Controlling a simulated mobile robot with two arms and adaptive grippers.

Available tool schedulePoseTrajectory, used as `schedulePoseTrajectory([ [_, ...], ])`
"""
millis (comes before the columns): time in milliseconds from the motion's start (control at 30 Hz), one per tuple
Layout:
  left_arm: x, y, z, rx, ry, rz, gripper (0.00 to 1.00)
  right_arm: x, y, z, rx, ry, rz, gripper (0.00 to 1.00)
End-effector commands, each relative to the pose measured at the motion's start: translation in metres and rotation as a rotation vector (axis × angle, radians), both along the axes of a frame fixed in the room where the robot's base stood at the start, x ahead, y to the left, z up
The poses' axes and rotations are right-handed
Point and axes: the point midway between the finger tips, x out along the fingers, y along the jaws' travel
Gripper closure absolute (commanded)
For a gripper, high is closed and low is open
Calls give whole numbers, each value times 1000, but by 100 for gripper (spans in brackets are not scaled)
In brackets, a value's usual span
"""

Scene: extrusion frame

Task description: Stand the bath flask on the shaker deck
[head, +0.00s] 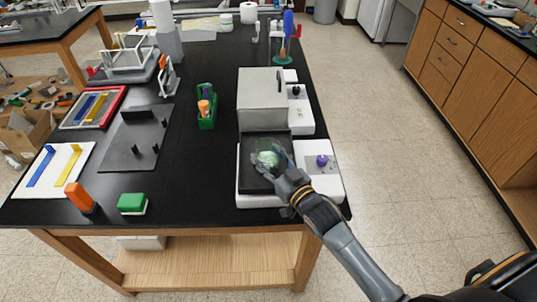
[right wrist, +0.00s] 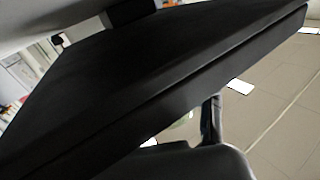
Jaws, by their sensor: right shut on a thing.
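The bath flask (head: 267,158), pale green and glassy, shows over the black shaker deck (head: 252,183) in the head view. My right gripper (head: 276,160) is shut on it, reaching in from the lower right; its fingers hide part of the flask. I cannot tell whether the flask's base touches the deck. The deck sits on a white shaker with a purple knob (head: 322,161) on its right. In the right wrist view a large dark slab (right wrist: 130,90) fills much of the picture, and the flask is not clear there. My left gripper is not in view.
A grey box-shaped bath (head: 262,98) stands right behind the deck. A green holder (head: 206,112), a green block (head: 132,203) and an orange block (head: 80,197) stand to the left. The black bench top between the green holder and the shaker is clear.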

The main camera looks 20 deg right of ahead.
Motion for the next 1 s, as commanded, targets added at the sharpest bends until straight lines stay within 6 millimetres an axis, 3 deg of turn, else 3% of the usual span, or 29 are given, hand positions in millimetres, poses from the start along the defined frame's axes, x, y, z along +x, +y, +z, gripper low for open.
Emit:
schedulePoseTrajectory([
  [267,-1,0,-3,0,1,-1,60,0,0,-3,1,-1,0,81],
  [300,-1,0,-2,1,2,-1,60,0,0,-3,1,0,0,41],
  [400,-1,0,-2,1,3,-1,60,0,0,-2,1,0,0,25],
  [767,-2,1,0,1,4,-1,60,0,0,2,1,-1,0,25],
  [1000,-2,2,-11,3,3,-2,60,-35,-8,-3,0,2,1,25],
])
